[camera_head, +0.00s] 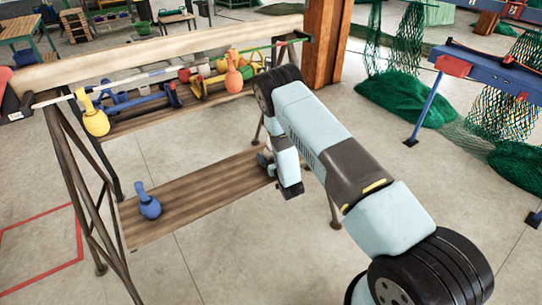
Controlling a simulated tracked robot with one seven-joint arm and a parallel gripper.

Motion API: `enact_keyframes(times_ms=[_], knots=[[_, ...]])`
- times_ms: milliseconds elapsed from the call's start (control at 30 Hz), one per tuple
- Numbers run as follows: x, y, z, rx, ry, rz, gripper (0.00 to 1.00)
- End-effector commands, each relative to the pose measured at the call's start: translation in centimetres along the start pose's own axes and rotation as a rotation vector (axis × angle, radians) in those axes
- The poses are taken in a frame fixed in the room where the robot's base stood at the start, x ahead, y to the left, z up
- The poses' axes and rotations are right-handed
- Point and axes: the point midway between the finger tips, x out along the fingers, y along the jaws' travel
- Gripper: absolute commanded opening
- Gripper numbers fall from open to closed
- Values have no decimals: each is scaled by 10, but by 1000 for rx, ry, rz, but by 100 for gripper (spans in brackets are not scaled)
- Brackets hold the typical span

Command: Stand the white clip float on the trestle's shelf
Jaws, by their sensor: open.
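The wooden trestle has a low shelf (200,195) and a narrower upper board with a rail above it. A blue float (149,203) stands on the left part of the low shelf, its neck upward. I cannot make out a white clip float in this view; my arm covers the shelf's right end. My gripper (265,160) is small and dark at the end of my arm, over the right end of the low shelf. It is open, and I see nothing held in it. Its fingertips are hard to tell apart.
The low shelf's middle is clear. Green nets (405,97) and a blue stand (497,75) are at the right.

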Motion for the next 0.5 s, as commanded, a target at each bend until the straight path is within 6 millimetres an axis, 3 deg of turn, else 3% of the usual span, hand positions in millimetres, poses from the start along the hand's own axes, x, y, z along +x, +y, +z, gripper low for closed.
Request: enact_keyframes(times_ms=[167,500], knots=[[-10,0,1,0,-2,1,100],[-70,0,1,0,-4,1,100]])
